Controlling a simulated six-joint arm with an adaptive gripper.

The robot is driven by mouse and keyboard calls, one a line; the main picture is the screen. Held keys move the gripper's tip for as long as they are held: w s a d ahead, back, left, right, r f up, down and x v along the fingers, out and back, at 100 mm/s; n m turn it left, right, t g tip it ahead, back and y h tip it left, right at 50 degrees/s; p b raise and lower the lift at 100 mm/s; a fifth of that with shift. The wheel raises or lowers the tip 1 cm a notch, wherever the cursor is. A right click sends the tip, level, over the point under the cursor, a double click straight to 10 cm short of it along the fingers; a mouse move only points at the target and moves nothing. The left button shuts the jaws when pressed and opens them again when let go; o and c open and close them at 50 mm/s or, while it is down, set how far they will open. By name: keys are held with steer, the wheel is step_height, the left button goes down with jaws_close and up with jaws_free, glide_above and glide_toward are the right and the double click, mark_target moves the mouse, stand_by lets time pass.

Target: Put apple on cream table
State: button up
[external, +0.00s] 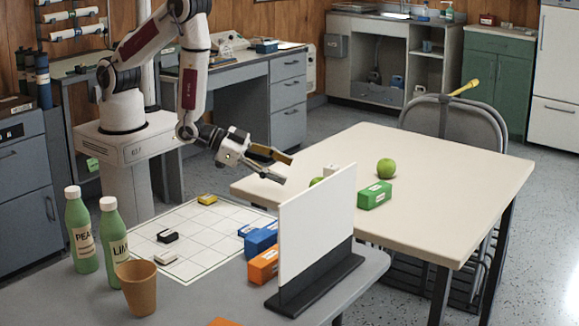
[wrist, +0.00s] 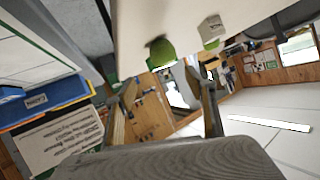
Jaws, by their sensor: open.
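The cream table (external: 450,190) stands at the right in the external view. One green apple (external: 385,168) sits on it near the middle. Another green apple (external: 316,182) shows partly behind the white panel, apparently on the cream table near its left side. The wrist view shows one green apple (wrist: 161,51) against the pale tabletop (wrist: 180,18), between and beyond my fingers. My gripper (external: 288,170) is open and empty, in the air left of the partly hidden apple and apart from it. Its fingers also show in the wrist view (wrist: 165,88).
A white panel (external: 317,232) on a black base stands at the grey table's right edge, close to my gripper. A green box (external: 374,195) and a white block (external: 330,170) are on the cream table. Bottles (external: 80,230), a brown cup (external: 137,287) and several blocks occupy the grey table.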

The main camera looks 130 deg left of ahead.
steer(key=s+d+r+m+g+h, duration=0.1)
steer(key=s+d+r+h, duration=0.15)
steer(key=d+r, duration=0.55)
steer(key=s+d+r+g+h, duration=0.15)
steer(key=d+r+h, duration=0.25)
steer(key=r, duration=0.7)
steer(key=s+r+m+g, duration=0.1)
steer(key=s+r, duration=0.2)
steer(key=s, duration=0.5)
steer(key=s+d+r+g, duration=0.1)
steer(key=s+r, duration=0.2)
steer(key=s, duration=0.6)
steer(key=s+r+m+g, duration=0.1)
steer(key=s+r, duration=0.2)
steer(key=s, duration=0.6)
steer(key=shift+d+m, duration=0.15)
steer(key=shift+m, duration=0.15)
